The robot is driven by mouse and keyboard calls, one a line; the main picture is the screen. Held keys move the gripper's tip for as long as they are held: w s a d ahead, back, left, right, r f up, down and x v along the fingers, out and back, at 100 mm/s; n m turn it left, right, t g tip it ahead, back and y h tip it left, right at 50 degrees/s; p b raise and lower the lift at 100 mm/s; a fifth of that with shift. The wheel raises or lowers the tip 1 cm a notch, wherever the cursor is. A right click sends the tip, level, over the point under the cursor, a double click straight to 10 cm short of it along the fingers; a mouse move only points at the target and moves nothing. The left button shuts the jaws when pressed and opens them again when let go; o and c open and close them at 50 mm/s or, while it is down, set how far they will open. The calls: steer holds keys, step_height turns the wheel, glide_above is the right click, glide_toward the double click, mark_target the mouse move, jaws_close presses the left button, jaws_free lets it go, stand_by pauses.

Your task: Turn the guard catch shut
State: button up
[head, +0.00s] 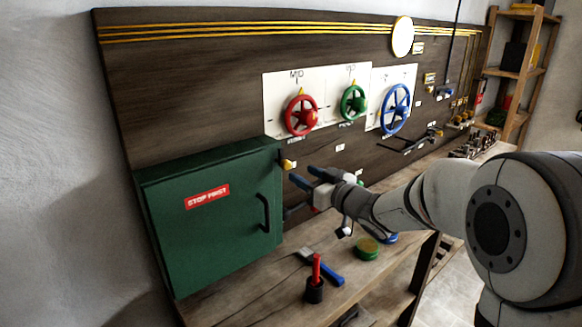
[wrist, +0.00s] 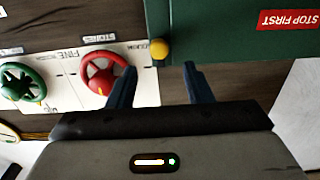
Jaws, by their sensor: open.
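The green guard box (head: 212,240) stands at the left of the board, its door lying closed as far as I can see, with a black handle (head: 265,212) and a red "STOP FIRST" label (head: 207,196). The yellow catch knob (head: 288,164) sits at the box's upper right edge; whether it is turned across the door is unclear. My gripper (head: 303,175) is open and empty, just right of the box and slightly below the knob. In the wrist view the knob (wrist: 159,48) lies between and just beyond the two dark fingertips (wrist: 160,68), apart from them.
Red (head: 301,115), green (head: 353,102) and blue (head: 396,108) handwheels stick out of the board to the upper right. On the bench below are a brush (head: 330,272), a black cup with a red handle (head: 315,285) and a green-yellow tin (head: 367,248).

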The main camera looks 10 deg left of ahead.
mark_target(288, 166)
steer(key=p+x, duration=0.1)
steer(key=x, duration=0.6)
steer(key=shift+d, duration=0.1)
steer(key=shift+c, duration=0.5)
steer(key=c, duration=0.9)
